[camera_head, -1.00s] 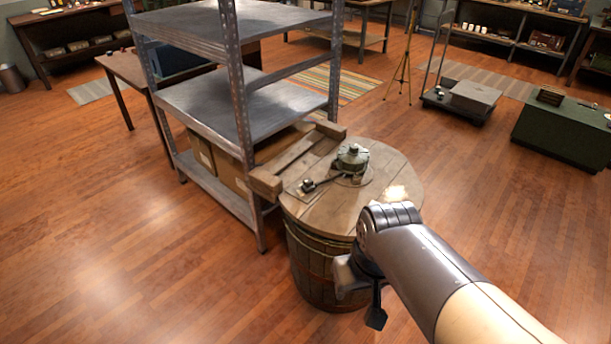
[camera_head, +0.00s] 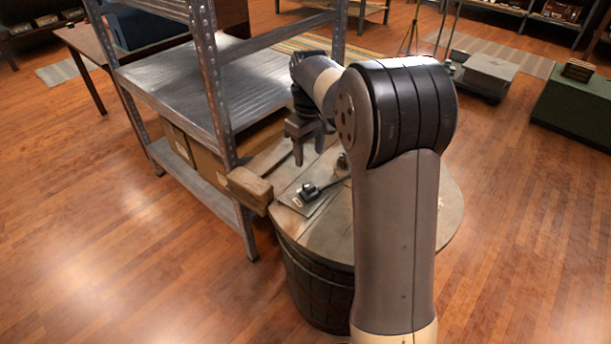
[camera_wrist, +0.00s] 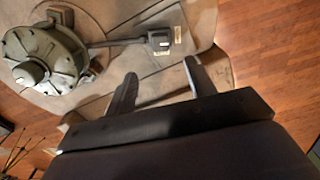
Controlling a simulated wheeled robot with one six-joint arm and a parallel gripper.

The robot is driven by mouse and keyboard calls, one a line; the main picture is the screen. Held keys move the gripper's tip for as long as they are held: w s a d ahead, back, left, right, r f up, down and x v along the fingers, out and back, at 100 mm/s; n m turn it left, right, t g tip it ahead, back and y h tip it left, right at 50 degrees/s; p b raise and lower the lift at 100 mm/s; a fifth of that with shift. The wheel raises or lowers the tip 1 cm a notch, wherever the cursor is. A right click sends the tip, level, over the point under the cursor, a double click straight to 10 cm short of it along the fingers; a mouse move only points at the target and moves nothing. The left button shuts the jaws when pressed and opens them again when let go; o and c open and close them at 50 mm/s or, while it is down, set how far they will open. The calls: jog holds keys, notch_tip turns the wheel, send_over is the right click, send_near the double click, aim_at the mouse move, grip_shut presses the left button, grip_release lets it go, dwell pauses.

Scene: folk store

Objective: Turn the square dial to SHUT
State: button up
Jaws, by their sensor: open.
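A small dark square dial (camera_head: 308,190) sits on a plate on the wooden barrel top (camera_head: 330,228). In the wrist view the square dial (camera_wrist: 159,41) is near the upper middle, with a small pale label beside it; the lettering is too small to read. My gripper (camera_head: 309,153) is open and empty above the barrel top, behind the dial in the head view. In the wrist view my gripper (camera_wrist: 160,72) has its fingers pointing towards the dial, with a gap between them. Which way the dial points is unclear.
A round green metal fitting (camera_wrist: 42,55) is joined to the dial by a dark rod; my arm mostly hides it in the head view. A wooden beam (camera_head: 250,187) lies along the barrel's left side. A metal shelf rack (camera_head: 235,80) stands close on the left.

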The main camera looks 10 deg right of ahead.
aim_at(309, 185)
notch_tip(309, 185, down, 10)
jog(key=shift+s+f+b, duration=0.1)
jog(key=shift+f+b, duration=0.15)
jog(key=shift+b, duration=0.55)
jog(key=shift+c, duration=0.5)
jog(key=c, duration=0.9)
jog(key=shift+o, duration=0.2)
